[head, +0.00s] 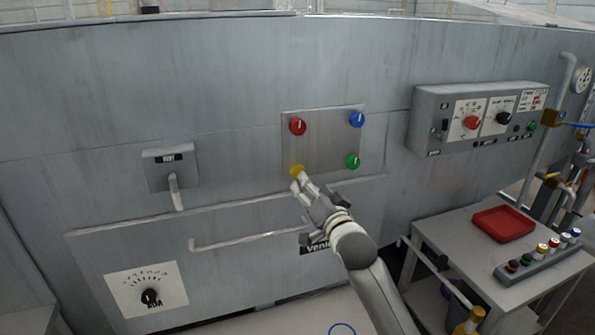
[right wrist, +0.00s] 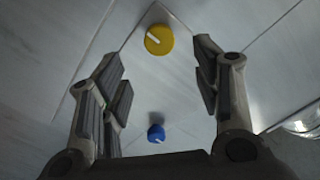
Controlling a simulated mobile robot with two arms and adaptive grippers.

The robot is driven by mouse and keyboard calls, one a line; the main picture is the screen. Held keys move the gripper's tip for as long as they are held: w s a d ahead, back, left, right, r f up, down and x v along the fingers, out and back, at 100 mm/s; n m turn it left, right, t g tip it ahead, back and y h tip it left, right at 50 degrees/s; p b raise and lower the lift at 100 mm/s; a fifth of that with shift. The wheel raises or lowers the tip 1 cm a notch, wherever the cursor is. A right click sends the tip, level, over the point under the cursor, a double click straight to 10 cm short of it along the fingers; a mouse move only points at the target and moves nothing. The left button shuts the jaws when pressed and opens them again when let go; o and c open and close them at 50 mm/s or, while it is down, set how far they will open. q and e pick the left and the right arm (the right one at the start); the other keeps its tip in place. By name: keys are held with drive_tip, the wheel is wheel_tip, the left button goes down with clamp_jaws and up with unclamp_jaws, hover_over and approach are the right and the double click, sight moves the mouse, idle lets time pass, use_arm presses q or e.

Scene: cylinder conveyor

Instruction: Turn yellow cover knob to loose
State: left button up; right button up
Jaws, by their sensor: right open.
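The yellow cover knob (head: 297,171) sits at the lower left corner of a square metal cover plate (head: 325,140) on the grey machine wall. In the right wrist view the yellow knob (right wrist: 158,39) shows a white mark line and lies ahead of and between the fingers. My right gripper (head: 303,184) is at the yellow knob in the head view and partly overlaps its lower side. In the right wrist view my right gripper (right wrist: 163,80) is open, with nothing between its pads. I cannot tell whether it touches the knob. My left gripper is not in view.
The plate also has a red knob (head: 298,127), a blue knob (head: 356,119) and a green knob (head: 352,161). A handle (head: 175,190) juts out at left and a rail (head: 245,240) runs below. A control box (head: 480,118) and table with a red tray (head: 503,223) stand right.

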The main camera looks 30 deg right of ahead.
sight(298, 172)
drive_tip(key=p+x, duration=0.1)
drive_tip(key=x, duration=0.8)
drive_tip(key=shift+w+p, duration=0.2)
drive_tip(key=shift+p, duration=0.15)
drive_tip(key=c, duration=1)
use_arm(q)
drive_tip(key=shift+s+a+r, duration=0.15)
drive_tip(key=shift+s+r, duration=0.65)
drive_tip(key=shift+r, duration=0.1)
use_arm(e)
drive_tip(key=shift+c, duration=0.2)
